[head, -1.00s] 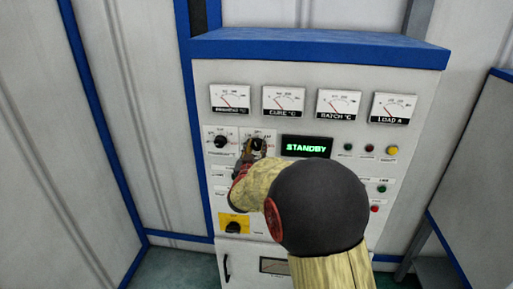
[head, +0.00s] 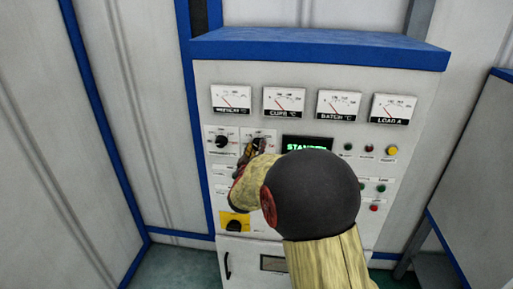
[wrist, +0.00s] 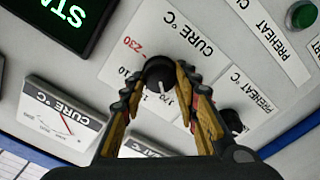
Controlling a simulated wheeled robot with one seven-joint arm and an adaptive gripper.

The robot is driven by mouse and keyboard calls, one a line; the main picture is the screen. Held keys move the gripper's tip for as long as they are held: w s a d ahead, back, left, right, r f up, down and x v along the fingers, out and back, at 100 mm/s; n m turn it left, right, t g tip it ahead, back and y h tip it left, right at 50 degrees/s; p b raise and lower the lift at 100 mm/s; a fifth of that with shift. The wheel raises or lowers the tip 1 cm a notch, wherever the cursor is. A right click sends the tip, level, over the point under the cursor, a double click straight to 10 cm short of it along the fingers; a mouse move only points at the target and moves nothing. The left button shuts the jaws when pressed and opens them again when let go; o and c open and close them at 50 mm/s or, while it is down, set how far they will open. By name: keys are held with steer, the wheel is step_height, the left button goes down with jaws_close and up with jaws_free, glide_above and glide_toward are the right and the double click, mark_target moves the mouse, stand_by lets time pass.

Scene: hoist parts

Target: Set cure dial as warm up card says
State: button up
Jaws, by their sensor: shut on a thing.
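The cure dial (wrist: 158,70) is a round black knob on a white plate marked CURE °C, with a red 230 and other numbers around it. Its white pointer mark shows near the 170 print in the wrist view. My gripper (wrist: 160,85) is shut on the cure dial, one finger on each side. In the head view my gripper (head: 257,150) is at the panel, and it partly hides the dial plate (head: 262,133). The cure meter (head: 284,101) is above it, its needle toward the low end. I cannot make out a warm up card.
The preheat dial (head: 221,142) sits close left of the cure dial. A green-lettered display (head: 306,143) is to the right, partly behind my arm. Lamps and buttons (head: 392,151) lie further right. A yellow-plated switch (head: 234,225) is below.

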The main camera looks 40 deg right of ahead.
stand_by(0.3)
steer(key=o, duration=1.2)
steer(key=shift+c, duration=0.2)
steer(key=shift+a, duration=0.1)
steer(key=v, duration=1.1)
steer(key=shift+s+a, duration=0.25)
steer(key=shift+s, duration=0.05)
